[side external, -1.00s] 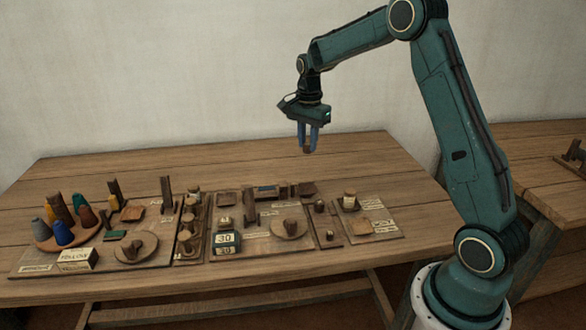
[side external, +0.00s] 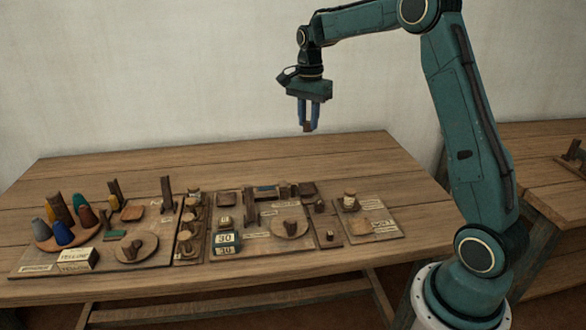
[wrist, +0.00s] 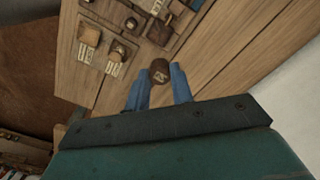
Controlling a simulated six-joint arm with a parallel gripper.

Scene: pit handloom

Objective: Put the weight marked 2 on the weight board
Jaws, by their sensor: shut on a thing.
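My gripper (side external: 308,122) is high above the back right part of the table, its two blue fingers pointing down. It is shut on a small brown weight (wrist: 160,71), whose round top has a pale mark too small to read for certain. The weight also shows low between the fingertips in the side view (side external: 308,127). Another small brown piece (side external: 319,206) stands on a narrow board (side external: 328,222) right of the middle board. No label that I can read says which board is the weight board.
The right board (side external: 394,232) carries a jar (side external: 350,199), a brown pad (side external: 361,226) and pale labels. A middle board holds a round plate (side external: 289,228) and counter blocks (side external: 226,239). Coloured cones (side external: 63,233) stand at left. The table's back is clear.

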